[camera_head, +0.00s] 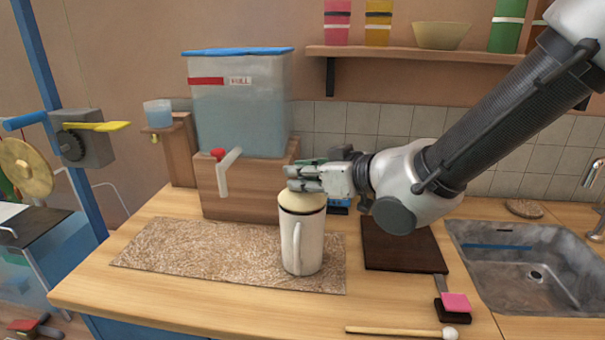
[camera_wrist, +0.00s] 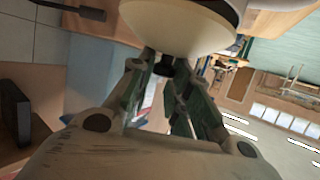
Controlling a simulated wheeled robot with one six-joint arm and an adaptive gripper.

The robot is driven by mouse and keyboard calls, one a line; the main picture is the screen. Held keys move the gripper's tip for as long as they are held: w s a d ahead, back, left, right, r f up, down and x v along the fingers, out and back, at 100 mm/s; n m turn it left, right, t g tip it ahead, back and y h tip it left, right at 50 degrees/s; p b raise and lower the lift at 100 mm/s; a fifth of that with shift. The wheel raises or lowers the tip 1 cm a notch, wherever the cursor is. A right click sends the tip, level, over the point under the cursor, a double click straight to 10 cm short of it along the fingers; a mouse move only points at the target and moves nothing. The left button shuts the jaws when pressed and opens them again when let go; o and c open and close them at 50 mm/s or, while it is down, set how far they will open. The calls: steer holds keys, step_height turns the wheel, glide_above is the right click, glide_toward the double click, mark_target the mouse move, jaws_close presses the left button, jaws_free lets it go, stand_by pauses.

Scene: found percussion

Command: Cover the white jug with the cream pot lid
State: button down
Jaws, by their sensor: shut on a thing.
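The white jug (camera_head: 303,246) stands upright on the brown speckled mat (camera_head: 190,252), its handle facing the camera. The cream pot lid (camera_head: 302,200) is at the jug's mouth, with a dark band at its lower edge; whether it rests fully on the rim I cannot tell. My gripper (camera_head: 306,178) is just above the lid, reaching in from the right. In the wrist view my gripper's fingers (camera_wrist: 170,80) are closed on the dark knob under the pale dome of the lid (camera_wrist: 178,25). The jug's rim is hidden by the lid.
A water tank (camera_head: 240,110) with a blue lid stands on a wooden box (camera_head: 240,190) behind the mat. A dark board (camera_head: 400,250) lies right of the jug, with the sink (camera_head: 525,265) beyond. A mallet (camera_head: 400,331) lies at the counter's front edge.

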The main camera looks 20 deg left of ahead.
steer(key=shift+f, duration=0.45)
stand_by(0.3)
steer(key=c, duration=1.3)
jaws_free()
steer(key=shift+o, duration=0.2)
steer(key=v, duration=0.7)
steer(key=shift+d, duration=0.25)
steer(key=shift+d, duration=0.1)
